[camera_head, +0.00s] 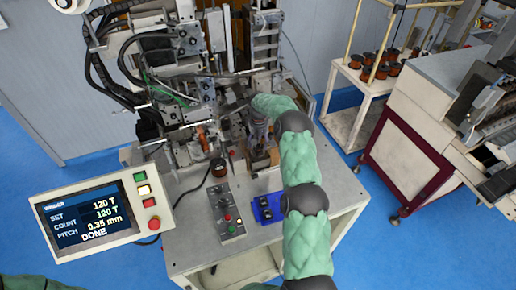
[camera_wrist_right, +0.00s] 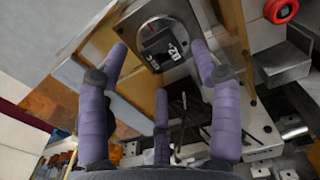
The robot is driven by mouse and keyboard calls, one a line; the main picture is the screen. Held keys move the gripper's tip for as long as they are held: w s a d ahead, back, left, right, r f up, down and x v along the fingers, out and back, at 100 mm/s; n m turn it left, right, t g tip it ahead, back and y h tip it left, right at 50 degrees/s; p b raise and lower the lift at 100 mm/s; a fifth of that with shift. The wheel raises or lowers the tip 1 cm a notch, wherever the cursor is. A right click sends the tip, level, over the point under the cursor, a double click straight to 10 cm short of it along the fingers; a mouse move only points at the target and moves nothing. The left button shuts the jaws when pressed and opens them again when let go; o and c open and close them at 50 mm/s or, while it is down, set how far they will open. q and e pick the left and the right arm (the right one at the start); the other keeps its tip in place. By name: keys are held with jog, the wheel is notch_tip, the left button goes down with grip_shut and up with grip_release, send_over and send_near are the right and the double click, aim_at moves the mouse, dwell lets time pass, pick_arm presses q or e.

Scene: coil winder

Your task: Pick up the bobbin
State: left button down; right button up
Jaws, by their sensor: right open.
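In the right wrist view, a small black square part with white markings (camera_wrist_right: 163,50), which looks like the bobbin, sits on a round metal face on the winder. My right gripper (camera_wrist_right: 160,65) has its purple fingers spread apart, with the black part beyond and between the tips. Nothing is held; whether a tip touches the part is unclear. In the head view, my right gripper (camera_head: 258,124) reaches down into the winder (camera_head: 190,80), and my arm and fingers hide the black part. My left gripper is out of view; only green sleeve shows at bottom left.
A blue tray (camera_head: 257,216) with black parts lies on the grey bench (camera_head: 190,240) beside a control box (camera_head: 226,212). A panel (camera_head: 95,215) reads DONE. Copper spools (camera_head: 375,72) stand on a cart at right. Winder parts crowd the gripper.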

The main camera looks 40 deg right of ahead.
aim_at(258, 146)
jog(key=shift+w+f+p, duration=0.1)
jog(key=shift+f+p, duration=0.3)
jog(key=shift+f, duration=1.3)
jog(key=c, duration=0.8)
jog(key=shift+c, duration=0.3)
jog(key=shift+r+b, duration=0.55)
jog(key=shift+r, duration=0.3)
jog(key=s+a+r+b, duration=0.4)
jog(key=s+a+r, duration=0.5)
jog(key=s+r, duration=0.1)
jog(key=shift+s+a+r, duration=0.2)
jog(key=shift+r, duration=0.5)
